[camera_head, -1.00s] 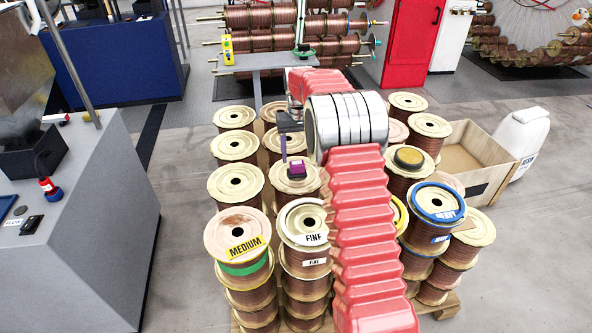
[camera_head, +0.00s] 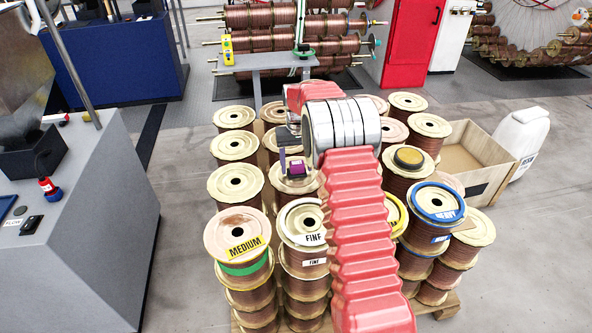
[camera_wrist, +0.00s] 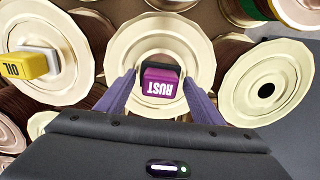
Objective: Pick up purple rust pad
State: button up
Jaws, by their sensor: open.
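The purple rust pad (camera_wrist: 163,82) is a small block with a dark top edge and the word RUST on its side. It sits on the flange of a copper-wire spool (camera_wrist: 199,42). In the head view the pad (camera_head: 297,168) shows on a spool left of my red arm. My gripper (camera_wrist: 161,84) is open in the wrist view, with one purple finger on each side of the pad. I cannot tell whether either finger touches it. In the head view one finger of my gripper shows just left of the pad; the other is hard to make out.
A yellow block marked OIL (camera_wrist: 27,64) lies on the spool to the left in the wrist view. Several spools stand close around, including ones labelled MEDIUM (camera_head: 237,232) and FINE (camera_head: 303,220).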

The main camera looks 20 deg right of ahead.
aim_at(297, 162)
jog(key=shift+c, duration=0.5)
jog(key=c, duration=0.8)
jog(key=shift+o, duration=0.2)
notch_tip(297, 162, up, 10)
jog(key=shift+r, duration=0.1)
